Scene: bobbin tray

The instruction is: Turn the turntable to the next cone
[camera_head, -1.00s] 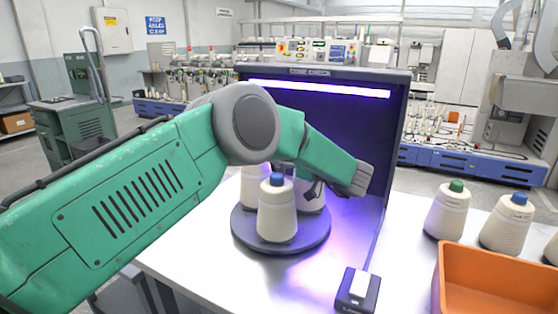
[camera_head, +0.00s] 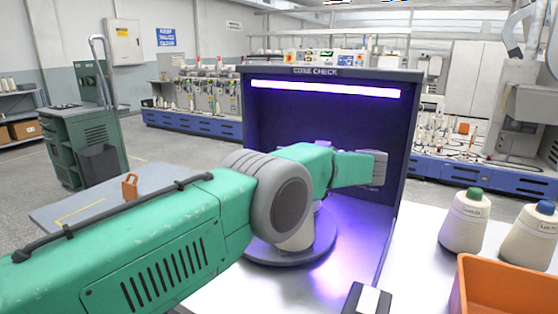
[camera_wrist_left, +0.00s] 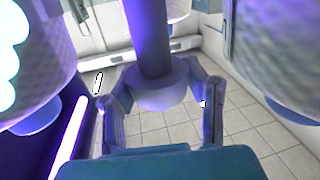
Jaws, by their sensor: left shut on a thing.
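In the left wrist view, a dark centre post (camera_wrist_left: 148,40) ends in a round knob (camera_wrist_left: 160,92). My left gripper (camera_wrist_left: 163,90) has a finger on each side of the knob and is shut on it. Large cones with blue tips flank the post at left (camera_wrist_left: 35,60) and right (camera_wrist_left: 275,50). My right gripper is not in view.
A green-tipped cone (camera_head: 465,222) and a blue-tipped cone (camera_head: 530,238) stand on the table at right. An orange bin (camera_head: 500,285) is in front of them. A small black device (camera_head: 366,300) sits at the front edge. A side table (camera_head: 75,207) is at left.

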